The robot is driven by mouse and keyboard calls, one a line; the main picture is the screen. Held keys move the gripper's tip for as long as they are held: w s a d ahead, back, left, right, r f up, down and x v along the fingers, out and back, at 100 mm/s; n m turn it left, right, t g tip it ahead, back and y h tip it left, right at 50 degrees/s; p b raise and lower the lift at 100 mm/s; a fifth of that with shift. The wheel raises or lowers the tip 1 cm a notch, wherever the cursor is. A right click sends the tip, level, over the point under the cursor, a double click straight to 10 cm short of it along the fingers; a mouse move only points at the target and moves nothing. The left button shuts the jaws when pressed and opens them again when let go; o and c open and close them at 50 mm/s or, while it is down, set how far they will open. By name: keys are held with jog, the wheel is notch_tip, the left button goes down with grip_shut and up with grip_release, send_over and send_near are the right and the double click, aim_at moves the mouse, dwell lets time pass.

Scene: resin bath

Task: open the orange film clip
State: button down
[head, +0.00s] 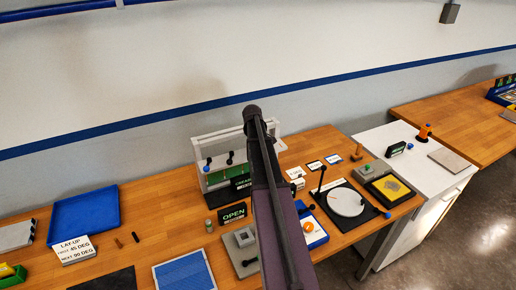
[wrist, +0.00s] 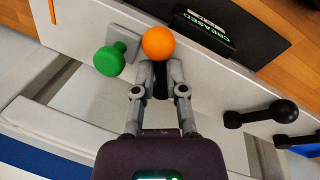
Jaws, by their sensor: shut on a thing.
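The orange film clip shows in the wrist view as an orange ball (wrist: 158,43) on a dark stem, by the white frame bar. My gripper (wrist: 160,85) is shut on the clip's dark stem, just below the ball. The ball sticks out beyond the fingertips. In the head view, my arm hides the gripper and the orange clip.
A green ball knob (wrist: 108,61) is close left of the clip. Black levers (wrist: 262,114) lie along the bar to the right. A CREASED sign (wrist: 225,22) stands beyond. The white frame (head: 197,150) stands against the wall; an OPEN sign (head: 233,214) stands before it.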

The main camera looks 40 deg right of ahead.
jog(key=shift+a+m, duration=0.1)
jog(key=shift+m, duration=0.2)
jog(key=m, duration=0.2)
jog(key=a+m+g, duration=0.1)
jog(key=m, duration=0.2)
jog(key=shift+w+a, duration=0.1)
jog(key=shift+a, duration=0.1)
jog(key=m, duration=0.2)
jog(key=a+m, duration=0.1)
jog(key=m, duration=0.1)
jog(key=m+g, duration=0.1)
jog(key=shift+w+a+m+y, duration=0.15)
jog(key=shift+w+m+y, duration=0.15)
jog(key=shift+w+m, duration=0.1)
jog(key=c, duration=1)
grip_release()
jog(key=shift+o, duration=0.2)
